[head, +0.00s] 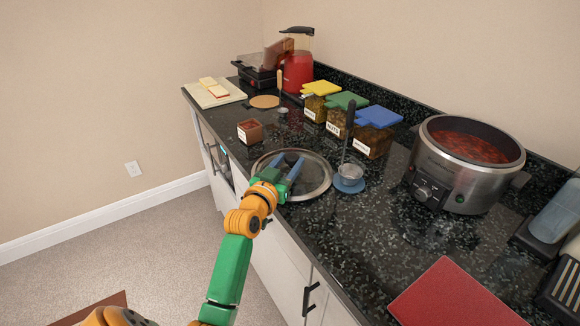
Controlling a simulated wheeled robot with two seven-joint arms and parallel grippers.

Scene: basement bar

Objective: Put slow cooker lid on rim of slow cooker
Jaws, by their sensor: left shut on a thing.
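The slow cooker lid (316,188) is a round glass disc with a metal rim, at the counter's front edge left of the cooker. My left gripper (290,167) is over the lid, its blue fingers shut on it near the middle. The gripped part is hidden by the fingers. I cannot tell if the lid touches the counter. My right gripper is not in view.
A ladle stands upright on a blue rest (349,184) between lid and cooker. Spice boxes with coloured lids (347,103) line the back. A small labelled box (250,131) sits behind the lid. A red board (455,296) lies in front of the cooker.

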